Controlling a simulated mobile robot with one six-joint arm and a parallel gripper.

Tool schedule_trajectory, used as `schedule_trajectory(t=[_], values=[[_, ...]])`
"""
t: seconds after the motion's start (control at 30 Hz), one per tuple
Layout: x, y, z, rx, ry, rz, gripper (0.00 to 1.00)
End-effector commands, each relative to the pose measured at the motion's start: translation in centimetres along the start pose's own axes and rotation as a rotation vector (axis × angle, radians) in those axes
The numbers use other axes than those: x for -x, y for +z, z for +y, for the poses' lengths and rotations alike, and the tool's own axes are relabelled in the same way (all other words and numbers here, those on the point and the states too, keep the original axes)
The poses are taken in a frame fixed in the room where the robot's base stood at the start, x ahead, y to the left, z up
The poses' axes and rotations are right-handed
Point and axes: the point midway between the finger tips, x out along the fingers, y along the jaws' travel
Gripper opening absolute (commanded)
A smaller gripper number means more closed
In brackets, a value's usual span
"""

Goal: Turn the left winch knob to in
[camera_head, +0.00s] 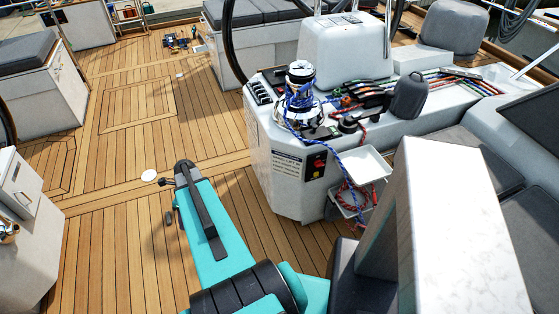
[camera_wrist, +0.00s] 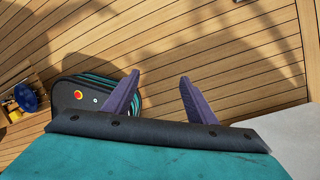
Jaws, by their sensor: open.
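A dark switch panel (camera_head: 316,165) with a red part is set in the front face of the white console (camera_head: 293,195). I cannot make out a knob marking or its setting there. A silver and black winch (camera_head: 300,85) wrapped with blue rope stands on top of that console. My gripper (camera_head: 184,172) is low over the deck, left of the console and apart from it. In the wrist view my gripper (camera_wrist: 160,77) has its two dark fingers spread, with only deck planks between them.
White trays (camera_head: 365,165) and a coiled red rope (camera_head: 352,198) hang at the console's right side. Several ropes lead to black clutches (camera_head: 372,95) on top. Another white unit (camera_head: 35,245) stands at left. Teak deck (camera_head: 110,240) between is mostly clear. A blue round thing (camera_wrist: 25,97) shows in the wrist view.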

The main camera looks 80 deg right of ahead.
Motion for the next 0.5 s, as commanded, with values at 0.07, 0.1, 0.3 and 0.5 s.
schedule_trajectory(t=[0.07,0.1,0.3,0.5], values=[[1.4,-1.0,-2.4,-0.063,-0.019,-0.023,0.52],[2.1,-1.5,-3.4,-0.092,-0.028,-0.034,0.52],[5.6,-4.5,-8.4,-0.225,-0.073,-0.085,0.52],[9.3,-8.4,-12.9,-0.342,-0.119,-0.133,0.52]])
